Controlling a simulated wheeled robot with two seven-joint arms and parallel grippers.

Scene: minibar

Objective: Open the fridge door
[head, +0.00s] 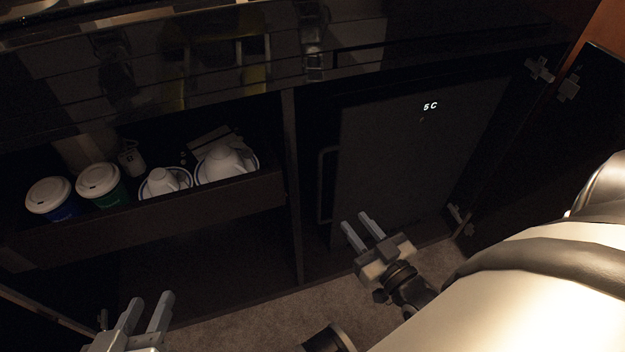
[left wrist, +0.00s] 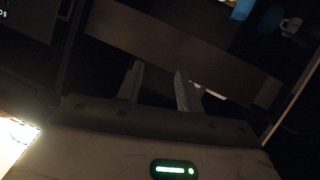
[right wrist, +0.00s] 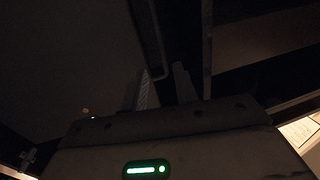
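The fridge door (head: 400,160) is a dark flat panel with a lit "5 C" display, inside the right cabinet compartment. It looks closed. Its handle (head: 326,185) is a thin upright bar at the door's left edge; it also shows in the right wrist view (right wrist: 150,40). My right gripper (head: 361,227) is open and empty, in front of the door's lower left part, to the right of and below the handle in the head view. My left gripper (head: 146,318) is open and empty at the lower left, in front of the drawer's cabinet.
An outer cabinet door (head: 545,150) stands open at the right on hinges. A pulled-out drawer (head: 150,225) at the left holds cups with lids (head: 98,180) and white crockery (head: 228,163). A dark glossy counter (head: 180,60) lies above. Carpet (head: 260,325) is below.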

